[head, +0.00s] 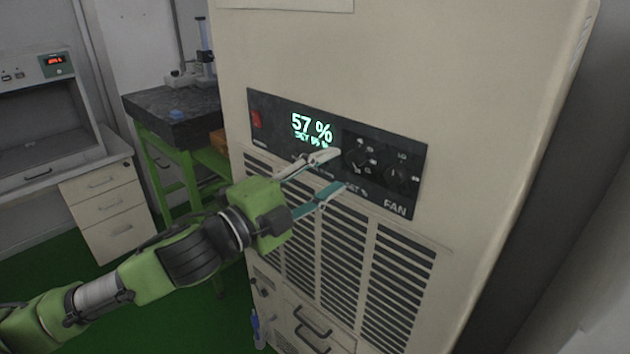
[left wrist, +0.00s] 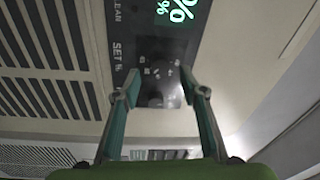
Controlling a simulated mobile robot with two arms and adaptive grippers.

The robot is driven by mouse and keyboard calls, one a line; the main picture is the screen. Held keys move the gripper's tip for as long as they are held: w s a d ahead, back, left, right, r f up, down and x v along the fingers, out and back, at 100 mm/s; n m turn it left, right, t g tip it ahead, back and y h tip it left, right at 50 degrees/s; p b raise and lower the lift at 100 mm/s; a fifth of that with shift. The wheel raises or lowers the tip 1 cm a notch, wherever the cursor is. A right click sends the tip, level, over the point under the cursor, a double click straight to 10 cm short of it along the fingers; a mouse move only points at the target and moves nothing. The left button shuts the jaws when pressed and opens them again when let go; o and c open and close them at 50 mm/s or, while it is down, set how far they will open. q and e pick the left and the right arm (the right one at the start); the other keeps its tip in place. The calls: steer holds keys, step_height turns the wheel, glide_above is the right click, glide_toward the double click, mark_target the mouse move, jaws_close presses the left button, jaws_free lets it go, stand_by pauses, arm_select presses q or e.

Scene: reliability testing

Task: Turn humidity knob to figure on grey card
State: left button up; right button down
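The cabinet's black control panel (head: 336,142) has a green display (head: 311,128) reading 57 %, with a smaller line below that I cannot read surely. A dark knob (head: 357,161) sits above the "SET %" label, with pale marks around it; its setting is not readable. My left gripper (head: 339,171) is open, its two fingers apart just left of this knob. In the left wrist view the fingers (left wrist: 161,80) reach toward the panel with a dim round knob (left wrist: 156,98) between them; contact cannot be told. A pale sheet (head: 285,4) is cut off at the top, no figure visible. My right gripper is out of view.
A second knob (head: 397,177) above "FAN" is close on the right. A red switch (head: 256,119) is at the panel's left end. Vent slats (head: 345,262) lie below. A dark-topped green bench (head: 175,118) stands behind at left.

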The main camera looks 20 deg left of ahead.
arm_select(q)
steer(key=shift+v, duration=1.6)
